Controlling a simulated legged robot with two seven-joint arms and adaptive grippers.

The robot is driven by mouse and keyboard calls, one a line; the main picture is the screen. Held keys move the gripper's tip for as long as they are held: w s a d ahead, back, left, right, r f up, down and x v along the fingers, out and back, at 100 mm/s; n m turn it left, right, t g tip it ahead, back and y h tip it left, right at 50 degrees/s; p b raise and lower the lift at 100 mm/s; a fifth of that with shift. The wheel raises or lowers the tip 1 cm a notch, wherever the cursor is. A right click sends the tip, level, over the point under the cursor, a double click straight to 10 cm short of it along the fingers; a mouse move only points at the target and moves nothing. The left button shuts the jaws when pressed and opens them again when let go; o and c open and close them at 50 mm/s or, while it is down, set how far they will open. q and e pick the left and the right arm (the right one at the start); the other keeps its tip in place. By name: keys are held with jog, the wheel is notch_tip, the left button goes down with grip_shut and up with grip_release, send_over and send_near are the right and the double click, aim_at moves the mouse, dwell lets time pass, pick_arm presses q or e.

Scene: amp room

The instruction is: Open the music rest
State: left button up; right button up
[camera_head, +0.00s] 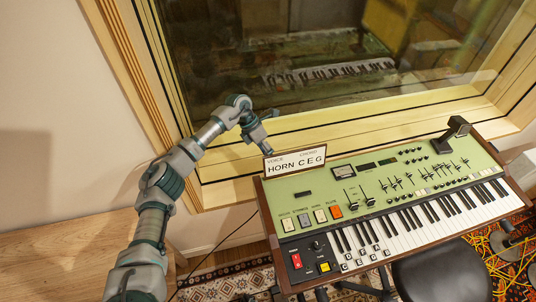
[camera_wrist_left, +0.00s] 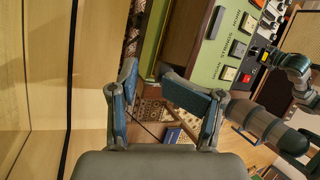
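The keyboard (camera_head: 345,204) has a green control panel and black and white keys. A white card (camera_head: 295,162) reading "HORN C E G" stands upright at its back left edge; the music rest is not clearly distinguishable from the card and its support. My left gripper (camera_head: 268,132) is just behind and left of the card, apart from it in the head view. In the left wrist view its two blue-grey fingers (camera_wrist_left: 147,74) are spread and empty, beside the keyboard's green panel (camera_wrist_left: 212,62). My right gripper cannot be made out in either view.
A window (camera_head: 300,60) with a wooden frame is close behind the keyboard. A small black device (camera_head: 452,134) stands at the keyboard's back right. A black stool (camera_head: 442,272) is in front. A wooden surface (camera_head: 60,255) lies at the left.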

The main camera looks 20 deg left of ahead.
pick_arm(q)
jog(key=r, duration=0.8)
jog(key=shift+d, duration=0.25)
jog(key=shift+r, duration=0.35)
jog(key=shift+a, duration=0.1)
jog(key=shift+a, duration=0.1)
